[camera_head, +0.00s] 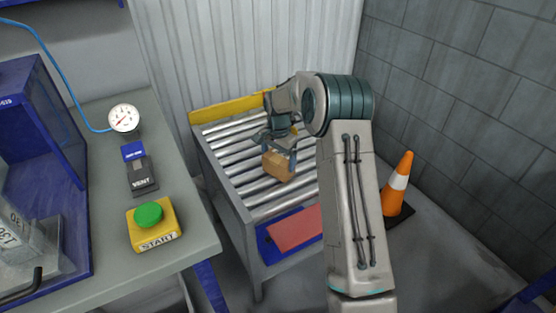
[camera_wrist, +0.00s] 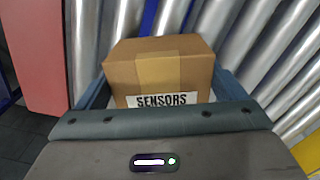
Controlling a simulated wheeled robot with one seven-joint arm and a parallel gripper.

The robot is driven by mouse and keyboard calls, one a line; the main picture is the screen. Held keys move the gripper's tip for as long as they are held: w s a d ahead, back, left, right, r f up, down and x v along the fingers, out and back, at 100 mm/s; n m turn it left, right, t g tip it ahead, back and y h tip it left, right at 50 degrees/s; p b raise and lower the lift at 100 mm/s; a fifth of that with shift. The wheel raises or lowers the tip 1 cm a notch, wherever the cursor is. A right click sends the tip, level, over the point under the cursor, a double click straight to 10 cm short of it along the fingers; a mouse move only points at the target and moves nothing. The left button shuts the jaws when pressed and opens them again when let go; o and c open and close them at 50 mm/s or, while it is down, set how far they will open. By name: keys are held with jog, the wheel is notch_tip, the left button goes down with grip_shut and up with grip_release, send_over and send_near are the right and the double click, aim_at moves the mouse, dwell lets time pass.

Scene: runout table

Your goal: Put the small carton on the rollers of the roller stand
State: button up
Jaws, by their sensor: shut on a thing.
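The small carton (camera_head: 278,166) is brown, with a tape strip and a label reading "SENSORS" that shows in the wrist view (camera_wrist: 160,68). My gripper (camera_head: 279,155) is shut on the carton, with one finger on each side of it. The roller stand (camera_head: 233,197) has a grey frame and shiny metal rollers (camera_head: 232,157). The carton is over the rollers in the head view, and rollers lie behind it in the wrist view. I cannot tell whether its underside touches them; it is hidden.
A yellow bar (camera_head: 222,108) runs along the stand's back edge. A red pad (camera_head: 295,229) on a blue tray lies at its front. An orange cone (camera_head: 398,184) stands right of my arm. A bench with a green START button (camera_head: 148,215) is at left.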

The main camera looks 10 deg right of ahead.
jog(key=shift+f, duration=0.3)
jog(key=shift+f, duration=0.1)
jog(key=o, duration=0.9)
jog(key=shift+c, duration=0.2)
